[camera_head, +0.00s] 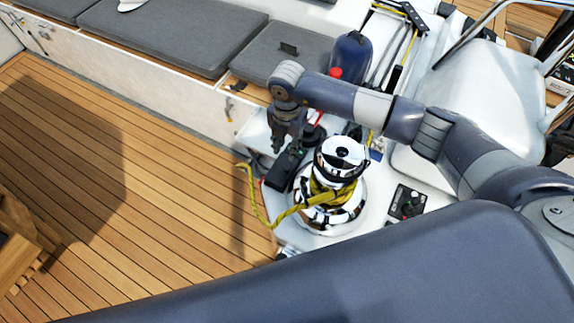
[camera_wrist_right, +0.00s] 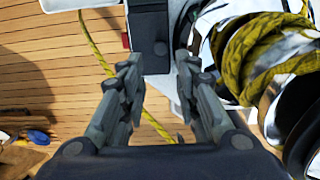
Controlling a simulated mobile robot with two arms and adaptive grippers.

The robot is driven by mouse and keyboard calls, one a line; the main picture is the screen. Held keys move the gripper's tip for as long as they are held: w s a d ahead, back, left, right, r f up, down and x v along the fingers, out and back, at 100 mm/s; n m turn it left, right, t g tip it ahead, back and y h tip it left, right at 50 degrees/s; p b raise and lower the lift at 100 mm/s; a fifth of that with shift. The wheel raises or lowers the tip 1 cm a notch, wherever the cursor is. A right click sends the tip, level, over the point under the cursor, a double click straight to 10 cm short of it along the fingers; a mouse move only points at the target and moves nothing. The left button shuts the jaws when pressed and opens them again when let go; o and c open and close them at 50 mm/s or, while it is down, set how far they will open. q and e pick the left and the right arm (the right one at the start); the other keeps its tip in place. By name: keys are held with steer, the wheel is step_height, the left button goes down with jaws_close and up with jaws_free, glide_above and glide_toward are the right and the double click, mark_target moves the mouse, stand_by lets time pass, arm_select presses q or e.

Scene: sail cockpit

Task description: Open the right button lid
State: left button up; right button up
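My right gripper (camera_head: 286,146) hangs pointing down just above a dark button housing (camera_head: 283,174) beside the winch. In the right wrist view the gripper (camera_wrist_right: 160,75) is open, its two fingers spread apart with nothing between them. The dark housing (camera_wrist_right: 149,38) lies just beyond the fingertips and carries a small round grey spot. A bit of red shows at its left side. I cannot tell the right button lid apart from the housing, or whether it is up or down. My left gripper is not in view.
A chrome winch (camera_head: 343,157) wound with yellow rope (camera_head: 322,197) stands right of the housing; the rope's tail hangs toward the teak floor (camera_head: 130,180). A black control panel (camera_head: 408,203) is farther right. A blue bag (camera_head: 350,57) and grey cushions (camera_head: 170,35) lie behind.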

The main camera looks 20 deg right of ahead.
mark_target(287, 167)
step_height(287, 167, down, 8)
steer(key=shift+f+p, duration=0.1)
steer(key=shift+p, duration=0.65)
steer(key=shift+f, duration=0.9)
jaws_close()
